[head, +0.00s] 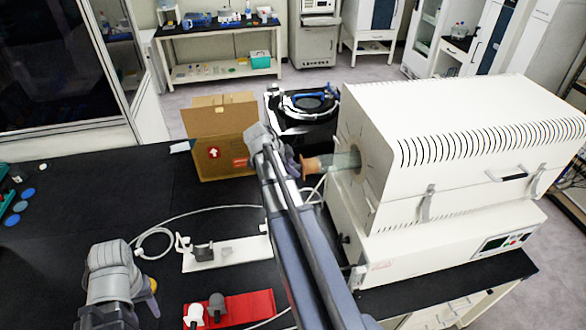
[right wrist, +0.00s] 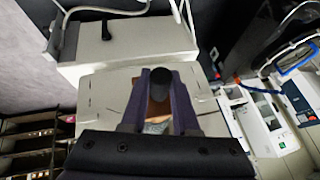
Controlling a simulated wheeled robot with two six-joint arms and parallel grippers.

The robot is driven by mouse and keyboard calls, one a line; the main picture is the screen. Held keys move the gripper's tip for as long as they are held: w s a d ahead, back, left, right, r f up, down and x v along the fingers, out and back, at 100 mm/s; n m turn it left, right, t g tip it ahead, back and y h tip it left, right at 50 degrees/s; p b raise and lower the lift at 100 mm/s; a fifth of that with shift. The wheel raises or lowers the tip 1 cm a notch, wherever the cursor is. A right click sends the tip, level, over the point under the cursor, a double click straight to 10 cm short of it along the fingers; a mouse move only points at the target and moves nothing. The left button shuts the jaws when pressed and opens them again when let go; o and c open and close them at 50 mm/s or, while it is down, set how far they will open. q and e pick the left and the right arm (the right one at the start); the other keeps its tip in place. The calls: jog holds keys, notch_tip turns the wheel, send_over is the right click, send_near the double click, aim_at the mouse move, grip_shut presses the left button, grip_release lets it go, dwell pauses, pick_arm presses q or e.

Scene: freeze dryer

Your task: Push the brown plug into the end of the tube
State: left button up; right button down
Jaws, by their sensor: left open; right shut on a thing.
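The brown plug (head: 311,165) is at the open end of the clear tube (head: 346,159), which sticks out of the left face of the white furnace. The plug appears in line with the tube and touches or nearly touches its end; I cannot tell whether any of it is inside. My right gripper (head: 291,163) is shut on the plug. In the right wrist view, its two fingers (right wrist: 164,88) flank a dark round end, with the brown plug (right wrist: 159,107) partly hidden behind it. My left gripper (head: 150,290) is open and empty, low over the black bench at the left.
The white furnace (head: 455,150) fills the right of the bench. A cardboard box (head: 222,150) stands behind my right arm. A white plate with a clamp (head: 228,253) and a red mat (head: 250,306) lie in front, with a white cable (head: 190,213) around them. Free bench lies at left.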

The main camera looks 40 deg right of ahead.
aim_at(302, 163)
jog(key=shift+s+d, duration=0.1)
jog(key=shift+d, duration=0.1)
dwell(0.6)
jog(key=shift+s+d, duration=0.45)
jog(key=shift+d, duration=0.35)
jog(key=shift+s+d, duration=0.4)
jog(key=shift+d, duration=0.35)
jog(key=c, duration=0.6)
grip_release()
